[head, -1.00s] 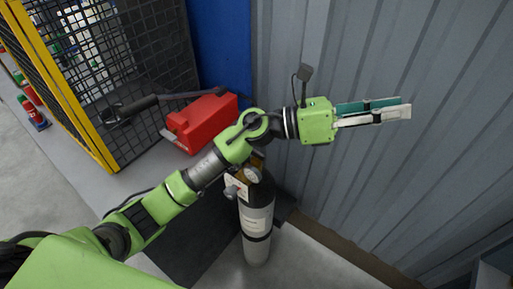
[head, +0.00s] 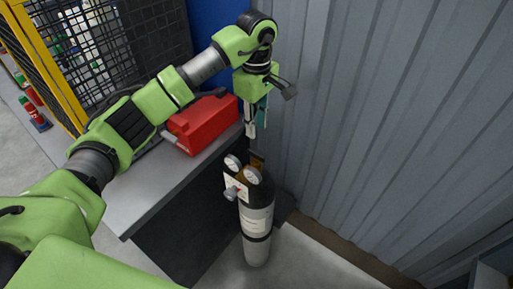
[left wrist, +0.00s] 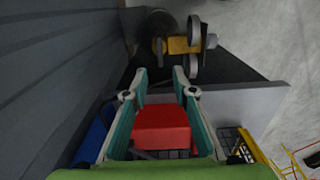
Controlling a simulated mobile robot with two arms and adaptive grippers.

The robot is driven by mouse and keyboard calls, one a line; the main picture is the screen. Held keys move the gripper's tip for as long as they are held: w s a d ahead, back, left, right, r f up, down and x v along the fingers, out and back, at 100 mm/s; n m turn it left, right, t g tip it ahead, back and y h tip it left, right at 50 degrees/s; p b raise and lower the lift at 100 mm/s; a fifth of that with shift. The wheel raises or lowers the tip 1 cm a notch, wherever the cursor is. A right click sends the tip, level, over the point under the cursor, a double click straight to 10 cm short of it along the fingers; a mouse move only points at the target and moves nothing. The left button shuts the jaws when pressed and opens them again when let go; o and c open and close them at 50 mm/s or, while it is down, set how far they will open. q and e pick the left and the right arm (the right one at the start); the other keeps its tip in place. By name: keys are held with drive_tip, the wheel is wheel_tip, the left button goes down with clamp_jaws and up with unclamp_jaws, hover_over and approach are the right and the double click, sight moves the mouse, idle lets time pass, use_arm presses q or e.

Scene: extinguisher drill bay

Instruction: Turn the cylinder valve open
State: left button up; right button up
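The gas cylinder (head: 258,220) stands upright on the floor beside the bench, black at the top and pale below. The brass part (left wrist: 182,45) and gauges (left wrist: 193,64) lie beyond the fingertips. My right gripper is not in view.
A red box (head: 204,122) sits on the grey bench (head: 135,205) left of the cylinder. A corrugated grey wall (head: 400,130) is close on the right. A yellow-framed mesh fence (head: 60,75) stands at the back left. Floor right of the cylinder is clear.

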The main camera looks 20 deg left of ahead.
sight(256, 153)
use_arm(q)
wheel_tip(256, 153, down, 10)
drive_tip(key=p, duration=0.2)
drive_tip(key=shift+r+p, duration=0.25)
drive_tip(key=shift+p, duration=0.05)
drive_tip(key=shift+f, duration=0.6)
clamp_jaws()
